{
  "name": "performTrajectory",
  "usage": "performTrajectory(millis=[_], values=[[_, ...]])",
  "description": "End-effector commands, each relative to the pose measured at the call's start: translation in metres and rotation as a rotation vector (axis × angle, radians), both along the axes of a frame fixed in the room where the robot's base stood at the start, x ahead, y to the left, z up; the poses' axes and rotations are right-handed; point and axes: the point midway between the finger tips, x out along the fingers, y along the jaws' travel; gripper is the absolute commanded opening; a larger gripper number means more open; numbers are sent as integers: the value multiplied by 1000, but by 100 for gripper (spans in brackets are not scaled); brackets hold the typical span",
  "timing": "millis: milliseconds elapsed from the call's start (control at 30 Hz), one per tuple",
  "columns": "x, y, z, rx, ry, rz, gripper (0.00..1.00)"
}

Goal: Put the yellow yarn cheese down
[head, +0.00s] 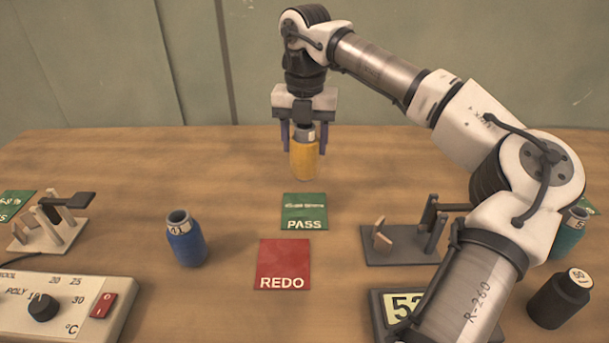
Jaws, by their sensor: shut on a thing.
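The yellow yarn cheese (304,160) is an upright yellow cylinder with a pale band and a dark mark near its top. My gripper (304,140) points straight down over the back middle of the table and is shut on its upper part. The cheese is behind the green PASS card (304,212). I cannot tell whether its base touches the table or hangs just above it. The red REDO card (284,265) lies in front of the PASS card. Both cards are bare.
A blue yarn cheese (186,239) stands left of the cards. A black one (560,299) and a teal one (569,236) are at the right. Small stands (50,225) (401,245), a control box (66,305) and a numeric display (396,308) flank the middle. The back table is clear.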

Motion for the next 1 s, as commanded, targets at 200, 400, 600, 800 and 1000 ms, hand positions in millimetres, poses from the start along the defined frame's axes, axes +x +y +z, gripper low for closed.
performTrajectory(millis=[200,400,600,800,1000], values=[[0,0,-38,0,1,1,25],[0,0,-52,0,0,0,25],[0,0,-80,1,1,1,25],[0,0,-86,0,-2,0,25],[0,0,-90,0,-1,0,25]])
